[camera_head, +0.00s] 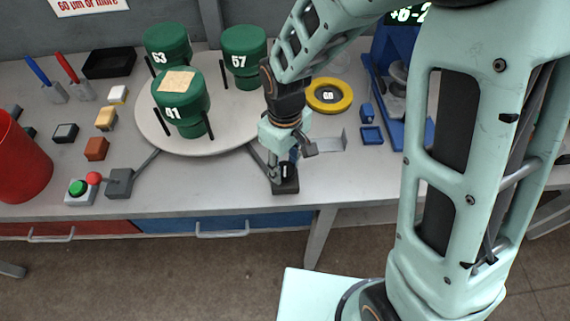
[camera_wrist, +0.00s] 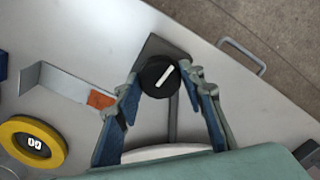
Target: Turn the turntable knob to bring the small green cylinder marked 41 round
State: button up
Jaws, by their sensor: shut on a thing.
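The turntable (camera_head: 228,122) is a pale round disc on the bench. It carries green cylinders between dark posts: one at the front left (camera_head: 181,104) with a tan patch on top and a number that looks like 41, one marked 53 (camera_head: 167,45) at the back left, and one marked 57 (camera_head: 244,56) at the back right. The black round knob (camera_wrist: 158,77) with a white pointer line sits on a dark base in front of the disc. My gripper (camera_wrist: 158,71) points down with its fingers on opposite sides of the knob, shut on it. The arm partly hides the disc's right side.
A yellow ring marked 60 (camera_head: 329,96) and a bent metal plate (camera_head: 331,141) lie to the right, near a blue stand (camera_head: 385,105). At left are a red container (camera_head: 20,160), small blocks, a black tray (camera_head: 109,63) and a green-button box (camera_head: 80,191).

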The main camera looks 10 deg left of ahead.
aim_at(285, 168)
dwell(0.8)
jog(key=o, duration=1.2)
jog(key=shift+c, duration=0.2)
jog(key=shift+r, duration=0.1)
notch_tip(285, 168, up, 12)
